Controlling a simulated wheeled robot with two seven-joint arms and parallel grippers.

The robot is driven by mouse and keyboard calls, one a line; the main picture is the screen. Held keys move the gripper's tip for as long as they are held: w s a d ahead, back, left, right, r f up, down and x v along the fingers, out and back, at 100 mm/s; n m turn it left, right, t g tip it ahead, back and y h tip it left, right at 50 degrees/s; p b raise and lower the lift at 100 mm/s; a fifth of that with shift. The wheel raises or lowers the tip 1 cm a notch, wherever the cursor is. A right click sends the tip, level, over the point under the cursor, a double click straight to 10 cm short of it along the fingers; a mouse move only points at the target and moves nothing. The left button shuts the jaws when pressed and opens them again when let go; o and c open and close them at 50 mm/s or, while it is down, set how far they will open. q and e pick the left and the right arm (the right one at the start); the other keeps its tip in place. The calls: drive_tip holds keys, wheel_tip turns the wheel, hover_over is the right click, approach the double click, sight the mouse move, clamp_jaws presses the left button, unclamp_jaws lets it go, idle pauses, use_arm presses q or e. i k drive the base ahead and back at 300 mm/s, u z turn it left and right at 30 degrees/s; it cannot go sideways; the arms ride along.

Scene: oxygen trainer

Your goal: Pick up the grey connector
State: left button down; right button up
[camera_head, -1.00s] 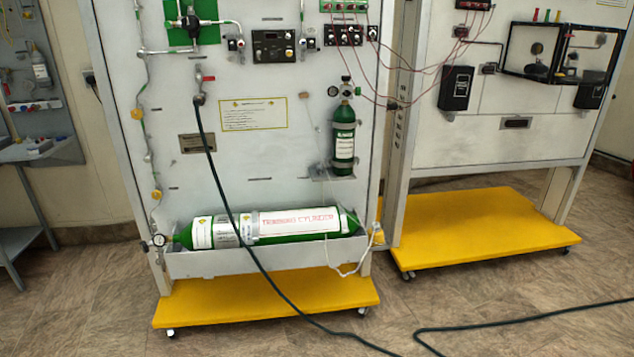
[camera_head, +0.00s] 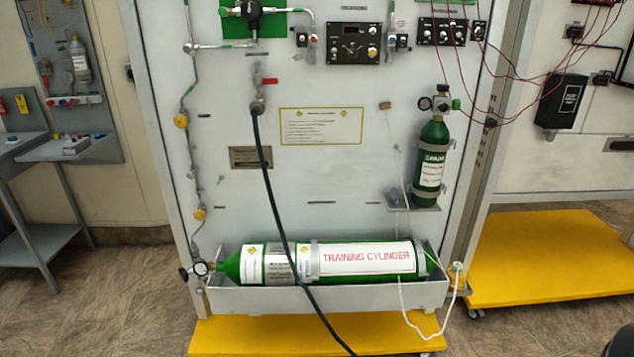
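A grey connector (camera_head: 257,106) sits at the top end of the dark green hose (camera_head: 272,200), on the white panel (camera_head: 330,185) below a red-handled valve (camera_head: 265,81). It is small, and I cannot tell how it is fixed. A pale fitting (camera_head: 456,267) on the white tube shows at the tray's right end; I cannot tell whether it is a connector as well. Neither of my grippers is in view.
A green training cylinder (camera_head: 330,262) lies in the grey tray (camera_head: 330,298). A small green cylinder (camera_head: 432,160) stands upright on a bracket at right. The hose crosses in front of the training cylinder. Yellow bases (camera_head: 545,255) stand on the floor. A dark shape (camera_head: 622,342) shows at lower right.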

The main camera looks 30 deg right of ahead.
sight(395, 197)
drive_tip(key=u, duration=0.1)
drive_tip(key=i, duration=1.1)
drive_tip(key=z, duration=1.1)
drive_tip(key=i, duration=0.75)
drive_tip(key=z, duration=0.65)
